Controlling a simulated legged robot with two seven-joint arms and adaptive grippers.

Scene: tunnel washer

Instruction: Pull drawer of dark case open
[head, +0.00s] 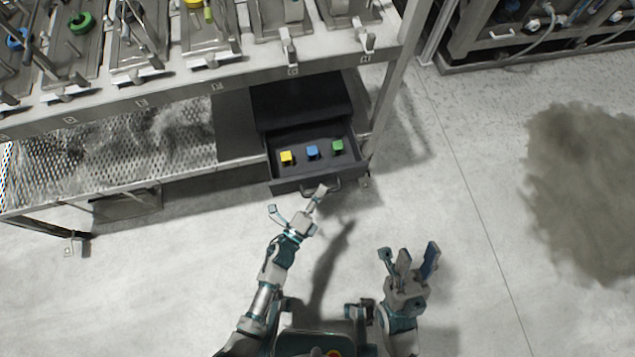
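The dark case (300,100) stands on the lower shelf under the bench. Its drawer (318,178) is pulled out toward me. Inside the drawer lie a yellow block (287,157), a blue block (312,151) and a green block (337,145). A handle (335,186) sits on the drawer front. My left gripper (297,198) is just in front of the drawer, its fingers spread apart, one fingertip beside or against the handle; I cannot tell if they touch. My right gripper (412,253) is open and empty over the floor at the lower right.
The bench top (200,75) above holds several stations with tools and lettered front labels. A perforated metal shelf (120,150) lies left of the case. A bench leg (388,110) stands right of the drawer. A brown stain (585,190) marks the otherwise clear floor at right.

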